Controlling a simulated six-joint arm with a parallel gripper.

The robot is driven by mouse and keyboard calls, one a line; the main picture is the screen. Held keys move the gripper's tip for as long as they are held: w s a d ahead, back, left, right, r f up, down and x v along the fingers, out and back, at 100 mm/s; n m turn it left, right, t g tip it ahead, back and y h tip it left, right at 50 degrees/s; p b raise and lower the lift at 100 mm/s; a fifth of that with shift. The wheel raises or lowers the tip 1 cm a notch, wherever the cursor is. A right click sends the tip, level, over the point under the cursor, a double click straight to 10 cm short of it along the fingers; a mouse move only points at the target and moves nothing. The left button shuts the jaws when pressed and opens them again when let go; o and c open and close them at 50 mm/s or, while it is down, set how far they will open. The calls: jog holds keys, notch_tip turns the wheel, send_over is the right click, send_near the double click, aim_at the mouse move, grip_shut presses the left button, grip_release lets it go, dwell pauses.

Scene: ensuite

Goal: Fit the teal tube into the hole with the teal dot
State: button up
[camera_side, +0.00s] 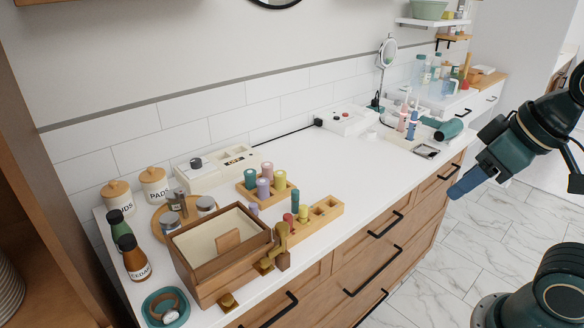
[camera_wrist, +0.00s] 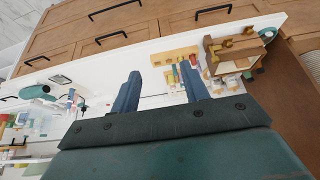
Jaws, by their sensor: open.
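A teal tube (camera_side: 250,179) stands upright with yellow, pink and lavender tubes in a wooden holder (camera_side: 246,194) at mid-counter. A long wooden block (camera_side: 327,211) with square compartments lies in front of it; a slim dark-green piece (camera_side: 295,200) stands near its left part. I cannot make out a teal dot or which hole bears it. My gripper (camera_side: 467,183) is open and empty, in the air off the counter's right front, well away from the tubes. In the wrist view its blue fingers (camera_wrist: 157,84) are spread, and the wooden block (camera_wrist: 176,55) shows beyond them.
A wooden box (camera_side: 217,248) with a brass latch stands left of the block. Bottles (camera_side: 131,257), jars (camera_side: 154,184) and a teal dish (camera_side: 166,306) crowd the left end. A tray with bottles (camera_side: 413,138) is at the right.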

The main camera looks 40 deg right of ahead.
jog(key=w+a+r+n+g+y, duration=0.1)
jog(key=w+r+n, duration=0.15)
jog(key=w, duration=0.45)
jog(key=w+a+r+n+g+y, duration=0.1)
jog(key=w+n, duration=0.3)
jog(key=w, duration=0.4)
jog(key=w+a+r+n+g+y, duration=0.1)
jog(key=w+a+r+n, duration=0.15)
jog(key=w, duration=0.45)
jog(key=w+d+f+n+g, duration=0.1)
jog(key=w+d+f+n, duration=0.3)
jog(key=w+f, duration=0.4)
jog(key=w+d+f+n+g+y, duration=0.1)
jog(key=w+d+f+n, duration=0.2)
jog(key=w+f+n, duration=0.2)
jog(key=w+f, duration=0.3)
jog(key=shift+d+g+y, duration=0.3)
jog(key=shift+d+g, duration=0.05)
jog(key=shift+g, duration=0.05)
jog(key=shift+a+f, duration=0.1)
jog(key=shift+f, duration=0.05)
